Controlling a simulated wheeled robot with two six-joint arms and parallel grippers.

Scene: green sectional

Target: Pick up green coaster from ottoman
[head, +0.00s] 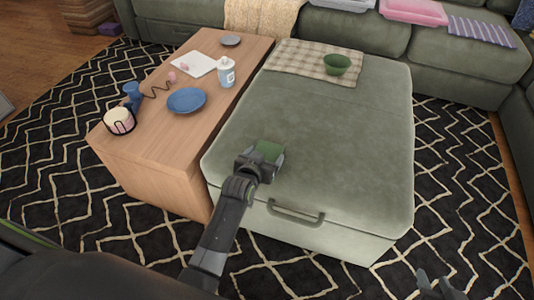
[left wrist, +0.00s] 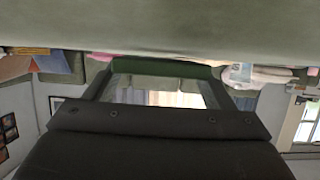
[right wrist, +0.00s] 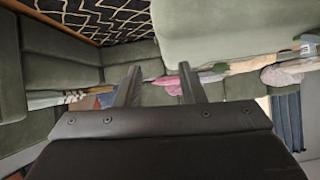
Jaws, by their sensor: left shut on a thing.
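The green coaster (head: 267,150) is at the fingertips of my left gripper (head: 262,158), over the near left part of the green ottoman (head: 340,150). In the left wrist view the coaster (left wrist: 165,71) spans both fingertips, and the gripper is shut on it. The ottoman top (left wrist: 160,25) shows close beside it there; I cannot tell whether the coaster still touches it. My right gripper (head: 436,284) is at the bottom right in the head view, away from the ottoman. In the right wrist view its fingers (right wrist: 160,85) are apart with nothing between them.
A checked cloth (head: 300,60) and green bowl (head: 337,65) are at the ottoman's far end. Left of it, a wooden table (head: 150,150) bears a blue plate (head: 187,101), a white bottle (head: 226,72) and a candle (head: 119,121). The ottoman's middle is clear.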

